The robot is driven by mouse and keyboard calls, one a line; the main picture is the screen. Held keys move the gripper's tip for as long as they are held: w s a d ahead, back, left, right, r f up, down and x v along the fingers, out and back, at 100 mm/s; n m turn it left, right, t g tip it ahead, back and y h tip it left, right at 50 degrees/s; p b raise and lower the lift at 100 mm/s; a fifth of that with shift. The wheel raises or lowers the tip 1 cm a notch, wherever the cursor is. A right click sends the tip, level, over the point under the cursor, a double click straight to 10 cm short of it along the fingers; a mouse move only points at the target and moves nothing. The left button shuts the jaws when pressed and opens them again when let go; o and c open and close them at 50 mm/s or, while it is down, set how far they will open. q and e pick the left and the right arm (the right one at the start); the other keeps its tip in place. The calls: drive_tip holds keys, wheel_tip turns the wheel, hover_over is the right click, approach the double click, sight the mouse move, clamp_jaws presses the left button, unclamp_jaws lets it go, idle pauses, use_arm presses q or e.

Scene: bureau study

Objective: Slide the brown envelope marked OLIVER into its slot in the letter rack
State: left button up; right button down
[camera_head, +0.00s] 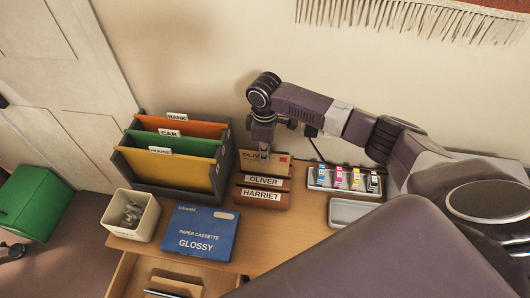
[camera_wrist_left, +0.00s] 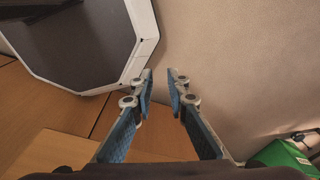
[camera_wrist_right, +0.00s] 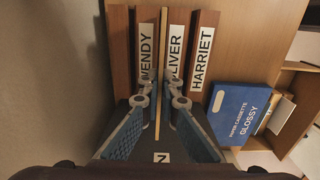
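The brown envelope (camera_head: 279,168) stands upright in the letter rack (camera_head: 262,197), behind the OLIVER panel, with "OLIV" showing and the rest of its marking covered. In the right wrist view the envelope (camera_wrist_right: 163,75) is a thin tan edge between the WENDY panel (camera_wrist_right: 147,60) and the OLIVER panel (camera_wrist_right: 175,60). My right gripper (camera_head: 264,153) is over the envelope's top; its fingertips (camera_wrist_right: 161,90) stand on either side of it with a small gap. The envelope's lower part is hidden. My left gripper (camera_wrist_left: 160,76) is open and empty, away from the rack.
A file box (camera_head: 170,155) with coloured folders stands close left of the rack. A blue paper cassette box (camera_head: 201,232) and a cream bin (camera_head: 135,215) are in front. An ink cartridge tray (camera_head: 345,181) is to the right. A drawer (camera_head: 180,275) is open below.

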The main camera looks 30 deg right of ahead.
drive_tip(key=shift+p, duration=0.45)
idle(0.4)
drive_tip(key=shift+f, duration=0.2)
idle(0.4)
drive_tip(key=shift+f+b, duration=0.9)
drive_tip(key=shift+f, duration=1.1)
drive_tip(key=shift+f+b, duration=0.5)
drive_tip(key=shift+f, duration=0.4)
drive_tip(key=c, duration=2.1)
unclamp_jaws()
drive_tip(key=shift+r, duration=0.2)
wheel_tip(320, 180, up, 12)
drive_tip(key=shift+f, duration=0.2)
